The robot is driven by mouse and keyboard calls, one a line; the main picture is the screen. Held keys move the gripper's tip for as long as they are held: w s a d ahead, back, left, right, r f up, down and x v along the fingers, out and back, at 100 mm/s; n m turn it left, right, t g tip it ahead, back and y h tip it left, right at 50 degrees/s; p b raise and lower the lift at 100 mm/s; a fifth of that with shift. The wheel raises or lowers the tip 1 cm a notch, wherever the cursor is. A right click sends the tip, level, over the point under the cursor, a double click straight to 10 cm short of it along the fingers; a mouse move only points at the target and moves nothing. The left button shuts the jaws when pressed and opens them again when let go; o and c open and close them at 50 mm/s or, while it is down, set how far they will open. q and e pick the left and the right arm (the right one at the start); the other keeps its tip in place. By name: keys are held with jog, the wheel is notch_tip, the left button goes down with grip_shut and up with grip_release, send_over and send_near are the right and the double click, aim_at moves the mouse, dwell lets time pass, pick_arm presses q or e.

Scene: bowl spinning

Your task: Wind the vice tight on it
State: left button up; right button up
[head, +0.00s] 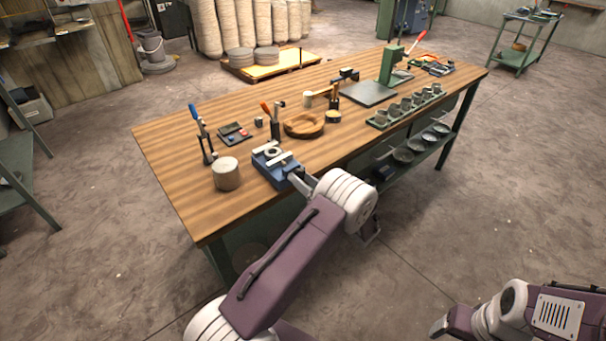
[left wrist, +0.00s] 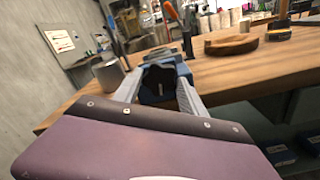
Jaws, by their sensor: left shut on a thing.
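The blue vice (head: 268,165) stands at the near edge of the wooden workbench (head: 185,140), with pale jaws on top. A small light piece (head: 273,152) seems to sit between the jaws; whether they touch it is too small to tell. My left gripper (head: 302,186) is at the vice's near end, over the bench edge, and is shut on the vice handle, which is mostly hidden. In the left wrist view, its two grey fingers (left wrist: 160,90) straddle the dark front of the vice (left wrist: 182,68). My right arm is at the lower right; its gripper is unclear.
A grey cylinder (head: 227,174) stands just left of the vice. A wooden bowl (head: 304,124) and upright tools (head: 275,125) are behind it. A tall blue-handled tool (head: 202,135) is farther left. The near left bench corner is clear.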

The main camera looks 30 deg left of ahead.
pick_arm(q)
jog(key=m+p, duration=0.1)
jog(key=m, duration=0.1)
jog(key=shift+m, duration=0.3)
jog(key=shift+m+p, duration=0.85)
jog(key=shift+m, duration=0.65)
jog(key=o, duration=1.4)
jog(key=shift+c, duration=0.2)
jog(key=b+v, duration=0.1)
jog(key=v, duration=0.8)
